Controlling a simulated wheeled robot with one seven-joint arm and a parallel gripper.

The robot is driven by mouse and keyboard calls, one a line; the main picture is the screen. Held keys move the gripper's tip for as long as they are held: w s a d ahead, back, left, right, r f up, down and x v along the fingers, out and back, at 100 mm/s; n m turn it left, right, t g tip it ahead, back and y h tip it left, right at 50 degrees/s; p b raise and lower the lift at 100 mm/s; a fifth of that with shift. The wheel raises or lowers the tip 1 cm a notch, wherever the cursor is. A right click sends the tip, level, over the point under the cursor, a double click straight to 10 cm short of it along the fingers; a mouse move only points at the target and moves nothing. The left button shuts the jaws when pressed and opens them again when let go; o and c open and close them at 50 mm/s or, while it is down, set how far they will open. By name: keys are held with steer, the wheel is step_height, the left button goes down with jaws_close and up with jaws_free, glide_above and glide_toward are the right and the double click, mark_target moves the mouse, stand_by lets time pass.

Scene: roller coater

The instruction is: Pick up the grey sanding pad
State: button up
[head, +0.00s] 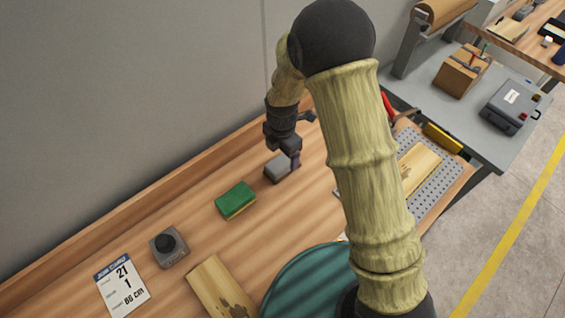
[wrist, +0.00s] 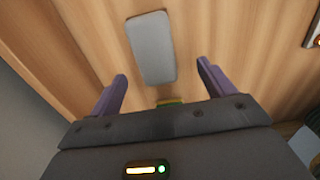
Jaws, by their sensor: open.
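The grey sanding pad (head: 276,169) is a small rounded block lying on the wooden bench, below my gripper in the head view. In the wrist view the pad (wrist: 151,48) lies flat, just beyond and between the fingertips. My gripper (head: 293,150) points down over the pad; in the wrist view its two purple fingers (wrist: 161,72) are apart with nothing between them. In the head view one finger hides part of the pad. I cannot tell how high the fingertips are above the bench.
A green and yellow sponge (head: 236,201) lies left of the pad. Farther left are a grey device with a black knob (head: 168,246) and a date card (head: 121,285). A wooden board (head: 222,288) lies in front. A perforated plate (head: 435,180) is at right. The wall (head: 130,110) rises behind.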

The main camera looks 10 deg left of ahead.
mark_target(282, 161)
steer(key=shift+f, duration=0.6)
steer(key=shift+w+f+p, duration=0.25)
steer(key=shift+f+p, duration=0.4)
steer(key=shift+f, duration=0.65)
steer(key=shift+w+f+p, duration=0.25)
steer(key=shift+f+p, duration=0.4)
steer(key=shift+f, duration=0.65)
steer(key=c, duration=1.1)
step_height(282, 161, up, 10)
steer(key=b, duration=0.3)
